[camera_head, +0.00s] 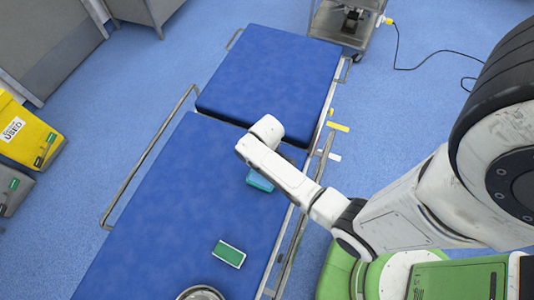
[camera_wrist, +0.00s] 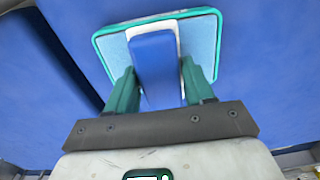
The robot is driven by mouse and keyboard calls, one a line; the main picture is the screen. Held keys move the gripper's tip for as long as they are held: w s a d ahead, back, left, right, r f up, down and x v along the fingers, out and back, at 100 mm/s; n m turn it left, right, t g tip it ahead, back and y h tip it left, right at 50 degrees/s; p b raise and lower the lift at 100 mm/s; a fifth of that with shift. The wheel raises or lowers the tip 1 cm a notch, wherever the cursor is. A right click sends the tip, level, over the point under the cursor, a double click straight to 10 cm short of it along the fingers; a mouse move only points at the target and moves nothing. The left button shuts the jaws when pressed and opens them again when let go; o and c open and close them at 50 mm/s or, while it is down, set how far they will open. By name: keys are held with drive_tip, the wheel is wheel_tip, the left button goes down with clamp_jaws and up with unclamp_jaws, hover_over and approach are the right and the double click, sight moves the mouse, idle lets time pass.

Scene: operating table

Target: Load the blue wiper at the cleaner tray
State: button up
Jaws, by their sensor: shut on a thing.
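The blue wiper (camera_wrist: 205,45) has a light blue face, a teal rim, a white strip and a raised blue middle part. It fills the upper middle of the wrist view. My gripper (camera_wrist: 160,66) has its two green fingers shut on the raised middle part, one on each side. In the head view the wiper (camera_head: 259,181) shows just below my forearm, over the blue operating table (camera_head: 185,205). My fingers are hidden there. I cannot tell whether the wiper touches the table. No thing is clearly recognisable as the cleaner tray.
A green pad with a white edge (camera_head: 228,254) lies on the table. A round metal dish (camera_head: 201,294) is at the lower edge. Metal side rails (camera_head: 146,160) flank the table. A cart (camera_head: 347,22) stands behind.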

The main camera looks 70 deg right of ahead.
drive_tip(key=shift+f, duration=0.6)
idle(1.6)
drive_tip(key=shift+r+p, duration=3.55)
drive_tip(key=shift+r, duration=0.05)
drive_tip(key=shift+w, duration=0.1)
